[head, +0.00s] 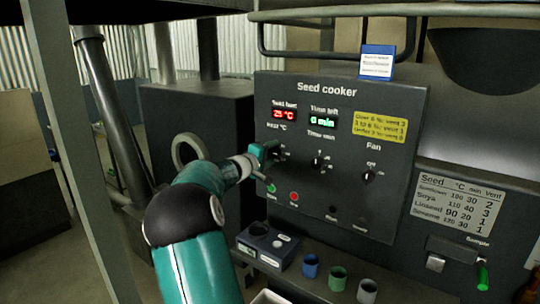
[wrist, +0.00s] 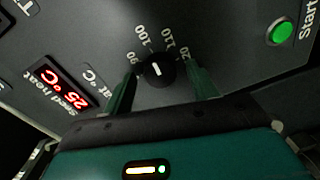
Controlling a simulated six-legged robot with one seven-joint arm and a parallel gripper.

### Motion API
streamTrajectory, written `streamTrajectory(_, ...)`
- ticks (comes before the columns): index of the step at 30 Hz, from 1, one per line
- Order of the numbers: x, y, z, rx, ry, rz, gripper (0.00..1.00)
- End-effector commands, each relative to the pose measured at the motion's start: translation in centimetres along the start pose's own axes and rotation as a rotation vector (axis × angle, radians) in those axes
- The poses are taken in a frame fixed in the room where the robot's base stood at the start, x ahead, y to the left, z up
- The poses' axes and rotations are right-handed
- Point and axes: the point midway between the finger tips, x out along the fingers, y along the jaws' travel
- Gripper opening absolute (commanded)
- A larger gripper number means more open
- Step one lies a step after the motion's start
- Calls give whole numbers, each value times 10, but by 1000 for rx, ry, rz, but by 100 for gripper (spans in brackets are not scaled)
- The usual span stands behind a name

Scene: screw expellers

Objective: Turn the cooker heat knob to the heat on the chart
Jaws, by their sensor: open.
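The black heat knob (wrist: 160,72) is in the wrist view, ringed by marks including 90, 100 and 110. Its short white mark points roughly up in that view; which number it meets is unclear. My gripper (wrist: 162,80) is open, its green fingers on either side of the knob with visible gaps. In the head view my gripper (head: 266,156) is at the panel's left part and largely hides the knob. The heat display (head: 284,114) reads 25 °C. The seed chart (head: 457,206) lists sunflower 100, soya 110, linseed 90 and sesame 120.
The time knob (head: 317,163) and fan knob (head: 369,176) are to the right. A green start button (wrist: 281,31) and a red button (head: 294,196) are close by. A small card (head: 377,64) stands on top, its text unreadable. Several cups, including a blue one (head: 310,266), stand below.

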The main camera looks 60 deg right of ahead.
Motion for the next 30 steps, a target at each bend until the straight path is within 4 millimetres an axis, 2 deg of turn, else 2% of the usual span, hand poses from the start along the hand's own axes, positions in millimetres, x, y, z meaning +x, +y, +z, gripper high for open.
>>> streamTrajectory(5,-18,0,-1,1,2,-1,58)
streamTrajectory(15,-91,0,-1,1,3,-2,58)
streamTrajectory(21,-125,0,-1,1,2,-1,58)
streamTrajectory(25,-136,0,0,1,1,0,58)
streamTrajectory(30,-138,0,0,0,0,0,58)
